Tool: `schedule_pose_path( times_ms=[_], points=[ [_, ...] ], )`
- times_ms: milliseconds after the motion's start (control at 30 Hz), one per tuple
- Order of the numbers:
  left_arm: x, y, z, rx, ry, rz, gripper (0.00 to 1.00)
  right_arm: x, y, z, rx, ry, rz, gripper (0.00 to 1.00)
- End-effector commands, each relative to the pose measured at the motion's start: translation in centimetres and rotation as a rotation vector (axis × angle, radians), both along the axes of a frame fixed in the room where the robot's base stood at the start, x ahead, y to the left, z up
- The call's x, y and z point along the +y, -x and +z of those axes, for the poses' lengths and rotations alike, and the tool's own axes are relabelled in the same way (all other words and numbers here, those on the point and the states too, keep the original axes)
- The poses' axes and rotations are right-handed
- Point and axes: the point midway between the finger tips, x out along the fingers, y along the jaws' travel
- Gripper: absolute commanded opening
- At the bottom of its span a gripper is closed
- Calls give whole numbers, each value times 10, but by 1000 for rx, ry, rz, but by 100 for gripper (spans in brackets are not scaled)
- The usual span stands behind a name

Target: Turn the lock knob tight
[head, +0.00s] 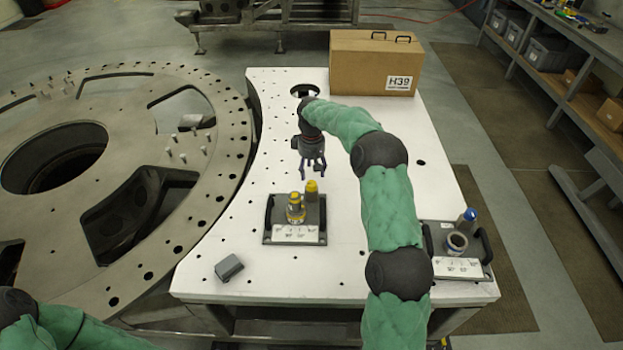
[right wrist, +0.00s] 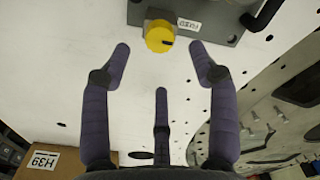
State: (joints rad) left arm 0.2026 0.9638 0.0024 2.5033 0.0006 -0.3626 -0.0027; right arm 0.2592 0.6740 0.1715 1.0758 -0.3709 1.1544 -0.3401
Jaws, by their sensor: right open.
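A yellow knob (head: 311,187) stands on a post at the back of the left grey fixture plate (head: 268,232). In the right wrist view the yellow knob (right wrist: 159,36) has a dark mark on its top and shows beyond the fingertips, roughly centred between them. My right gripper (head: 312,172) points down over the white table, just behind the knob. Its dark purple fingers (right wrist: 162,62) are spread and empty, apart from the knob. A second part with a yellow band (head: 295,208) stands in front of the knob. My left gripper is out of view.
A second grey fixture (head: 482,268) with a blue-topped post (head: 469,214) and a ring (head: 457,242) stands at the table's right front. A cardboard box (head: 375,62) stands at the back. A small grey block (head: 229,267) lies front left. A large turret plate (head: 215,150) lies left.

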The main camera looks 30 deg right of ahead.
Motion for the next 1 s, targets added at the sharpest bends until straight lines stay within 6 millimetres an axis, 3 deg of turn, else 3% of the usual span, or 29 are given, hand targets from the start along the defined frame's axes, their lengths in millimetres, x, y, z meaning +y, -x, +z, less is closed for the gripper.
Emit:
schedule_pose_path(
  times_ms=[100, 333, 1000],
  points=[
    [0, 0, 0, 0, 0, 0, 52, 0, -1, 23, -3, -1, 0, 60],
    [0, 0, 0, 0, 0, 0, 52, 0, -1, 49, -2, 0, 1, 60],
    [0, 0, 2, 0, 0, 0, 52, 0, 0, 55, 1, -1, 1, 60]
  ],
)
